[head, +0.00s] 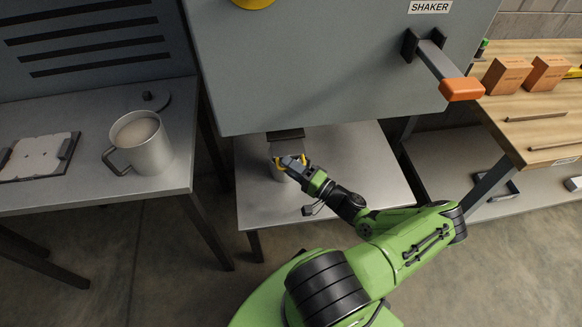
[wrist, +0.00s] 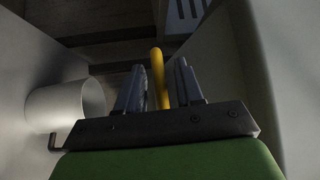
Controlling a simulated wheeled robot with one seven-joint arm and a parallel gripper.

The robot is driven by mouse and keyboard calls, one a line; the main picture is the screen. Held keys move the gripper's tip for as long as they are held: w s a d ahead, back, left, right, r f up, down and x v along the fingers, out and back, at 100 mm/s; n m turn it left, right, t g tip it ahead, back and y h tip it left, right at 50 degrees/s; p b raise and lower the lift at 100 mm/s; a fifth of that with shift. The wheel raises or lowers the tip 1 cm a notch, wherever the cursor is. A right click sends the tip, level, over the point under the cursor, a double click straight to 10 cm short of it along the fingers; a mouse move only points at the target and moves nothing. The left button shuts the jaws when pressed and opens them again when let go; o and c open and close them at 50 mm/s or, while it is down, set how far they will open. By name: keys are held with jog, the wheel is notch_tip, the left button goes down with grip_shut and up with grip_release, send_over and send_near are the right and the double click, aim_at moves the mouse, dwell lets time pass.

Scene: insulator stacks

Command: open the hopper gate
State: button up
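The hopper is the big grey box (head: 310,70) marked SHAKER, with a dark outlet (head: 286,134) at its underside. A yellow handle (head: 304,159) shows just below the outlet. My gripper (head: 290,161) is at this handle and partly covers it. In the wrist view a yellow bar (wrist: 157,70) stands between the two fingers of my gripper (wrist: 158,92), with gaps showing on both sides. The fingers are apart and do not appear to press on it. The gate itself is hidden or too small to tell.
A grey mug (head: 146,151) stands on the left table (head: 70,198). A low metal table (head: 350,160) lies under the hopper. An orange-tipped lever (head: 461,89) juts from the hopper's front. Orange boxes (head: 505,77) stand on the wooden bench at right.

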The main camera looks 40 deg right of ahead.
grip_shut()
jog(key=s+a+p, duration=0.2)
jog(key=s+a, duration=0.2)
jog(key=s, duration=0.2)
dwell(0.3)
grip_release()
